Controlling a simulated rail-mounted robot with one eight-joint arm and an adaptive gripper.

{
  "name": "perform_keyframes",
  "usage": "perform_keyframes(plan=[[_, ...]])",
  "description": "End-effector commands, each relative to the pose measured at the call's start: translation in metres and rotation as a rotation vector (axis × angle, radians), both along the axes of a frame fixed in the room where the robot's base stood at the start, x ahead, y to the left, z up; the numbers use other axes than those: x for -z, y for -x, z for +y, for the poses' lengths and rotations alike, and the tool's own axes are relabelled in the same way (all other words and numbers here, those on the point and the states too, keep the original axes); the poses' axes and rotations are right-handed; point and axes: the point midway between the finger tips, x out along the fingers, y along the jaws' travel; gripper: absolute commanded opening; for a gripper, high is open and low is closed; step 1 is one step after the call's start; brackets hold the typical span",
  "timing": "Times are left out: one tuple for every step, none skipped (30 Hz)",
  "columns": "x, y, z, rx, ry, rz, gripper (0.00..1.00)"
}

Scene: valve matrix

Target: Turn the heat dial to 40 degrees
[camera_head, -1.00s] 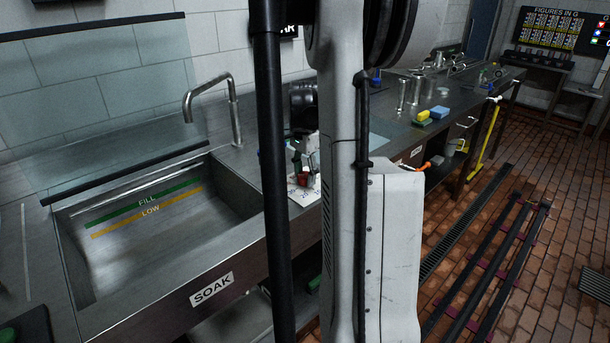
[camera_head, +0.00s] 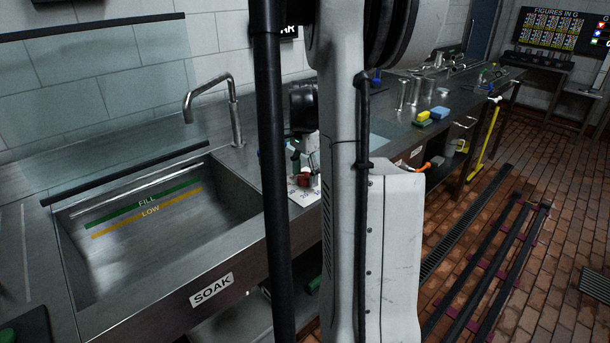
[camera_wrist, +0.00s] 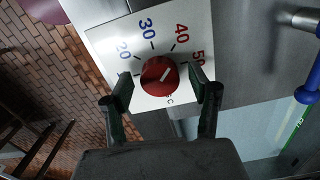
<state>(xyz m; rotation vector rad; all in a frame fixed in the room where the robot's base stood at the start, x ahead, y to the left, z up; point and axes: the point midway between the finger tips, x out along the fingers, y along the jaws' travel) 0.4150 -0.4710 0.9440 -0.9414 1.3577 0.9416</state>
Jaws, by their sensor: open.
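The heat dial is a red round knob (camera_wrist: 160,76) on a white plate (camera_wrist: 102,42) marked 20, 30, 40 and 50 in the wrist view. Its white pointer mark slants up and right, seemingly between 40 and 50; the exact reading is hard to tell. My gripper (camera_wrist: 162,88) is open, with one dark finger on each side of the knob. I cannot tell whether either finger touches it. In the head view the red knob (camera_head: 304,180) and white plate (camera_head: 298,196) show small, and my arm hides much of the area around them.
A soak sink (camera_head: 160,225) with a tap (camera_head: 234,110) lies left of the dial. Yellow and blue sponges (camera_head: 431,116) lie on the counter to the right. In the wrist view a blue-handled fitting (camera_wrist: 306,95) is at the right edge.

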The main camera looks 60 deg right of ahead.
Motion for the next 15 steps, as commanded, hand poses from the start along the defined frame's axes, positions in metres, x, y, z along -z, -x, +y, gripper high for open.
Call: perform_keyframes(plan=[[-0.004, 0.0, 0.0, 0.0, 0.0, 0.0, 0.56], [-0.007, 0.0, 0.0, 0.0, 0.0, 0.0, 0.56], [-0.011, 0.0, 0.0, 0.0, 0.0, 0.0, 0.56], [-0.015, 0.0, 0.0, 0.0, 0.0, 0.0, 0.56], [-0.02, 0.0, 0.0, 0.0, 0.0, 0.0, 0.56], [-0.028, 0.0, 0.0, 0.0, 0.0, 0.0, 0.56], [-0.033, 0.0, 0.0, 0.0, 0.0, 0.0, 0.56], [-0.04, 0.0, 0.0, 0.0, 0.0, 0.0, 0.56], [-0.048, 0.0, 0.0, 0.0, 0.0, 0.0, 0.56], [-0.054, 0.0, 0.0, 0.0, 0.0, 0.0, 0.56], [-0.06, 0.0, 0.0, 0.0, 0.0, 0.0, 0.56], [-0.068, 0.0, 0.0, 0.0, 0.0, 0.0, 0.56], [-0.074, 0.0, 0.0, 0.0, 0.0, 0.0, 0.56], [-0.079, 0.0, 0.0, 0.0, 0.0, 0.0, 0.56], [-0.086, 0.0, 0.0, 0.0, 0.0, 0.0, 0.56]])
